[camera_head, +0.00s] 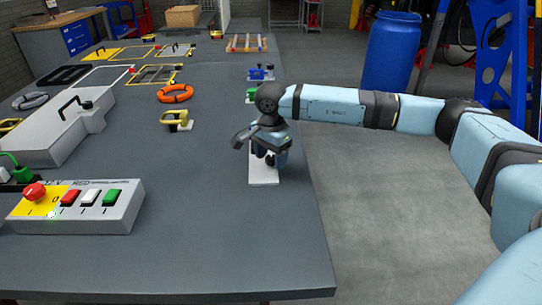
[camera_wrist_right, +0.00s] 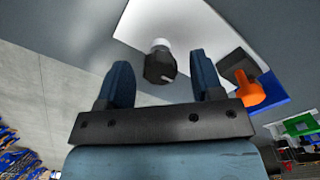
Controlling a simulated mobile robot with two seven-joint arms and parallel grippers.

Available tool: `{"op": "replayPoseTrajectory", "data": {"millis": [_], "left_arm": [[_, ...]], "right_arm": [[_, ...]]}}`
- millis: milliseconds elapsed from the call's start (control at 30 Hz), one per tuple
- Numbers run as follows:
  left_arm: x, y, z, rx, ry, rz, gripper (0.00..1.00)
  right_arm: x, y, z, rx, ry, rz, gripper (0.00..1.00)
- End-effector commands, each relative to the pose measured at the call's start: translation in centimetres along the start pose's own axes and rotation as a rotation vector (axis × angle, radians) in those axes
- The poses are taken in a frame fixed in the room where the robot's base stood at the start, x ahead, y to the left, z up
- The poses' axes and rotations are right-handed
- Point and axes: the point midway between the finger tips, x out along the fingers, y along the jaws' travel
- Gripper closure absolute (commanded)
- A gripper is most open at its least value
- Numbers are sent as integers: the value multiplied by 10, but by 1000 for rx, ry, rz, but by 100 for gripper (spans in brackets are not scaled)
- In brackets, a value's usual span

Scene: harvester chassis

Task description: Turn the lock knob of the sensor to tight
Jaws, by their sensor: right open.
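The sensor's black lock knob (camera_wrist_right: 160,68) shows in the right wrist view, with a light line on its face and a white part behind it. It stands at a white plate (camera_wrist_right: 190,22), which also shows in the head view (camera_head: 263,180) near the table's right edge. My right gripper (camera_wrist_right: 158,82) is open, one finger on each side of the knob in the picture, with visible gaps. I cannot tell whether the fingertips reach the knob's depth. In the head view my right gripper (camera_head: 270,158) is over the white plate and hides most of the sensor. My left gripper is out of view.
An orange part on a blue base (camera_wrist_right: 248,92) is close by the right finger in the wrist view. Blue (camera_head: 261,73) and green (camera_head: 252,94) fixtures stand farther along the table edge. A yellow handle (camera_head: 176,119) and button box (camera_head: 75,208) are left. Bare tabletop lies in front.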

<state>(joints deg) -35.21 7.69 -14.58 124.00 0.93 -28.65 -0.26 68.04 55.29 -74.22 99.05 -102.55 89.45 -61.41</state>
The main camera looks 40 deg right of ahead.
Motion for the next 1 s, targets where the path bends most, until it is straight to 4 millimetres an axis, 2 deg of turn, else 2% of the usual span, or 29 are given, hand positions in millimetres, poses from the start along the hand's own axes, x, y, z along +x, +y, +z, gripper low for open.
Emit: {"op": "replayPoseTrajectory", "data": {"millis": [167, 267, 400, 733, 1000], "left_arm": [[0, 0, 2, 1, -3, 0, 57], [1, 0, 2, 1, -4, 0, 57], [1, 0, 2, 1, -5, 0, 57], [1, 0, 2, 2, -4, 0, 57], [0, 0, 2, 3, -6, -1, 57]], "right_arm": [[0, 0, 0, 0, 0, 0, 40], [0, 0, 0, 0, 0, 0, 58], [0, 0, 0, 0, 0, 0, 89], [0, 0, 0, 35, -1, 1, 89], [0, 0, 0, 192, -1, 2, 89]]}}
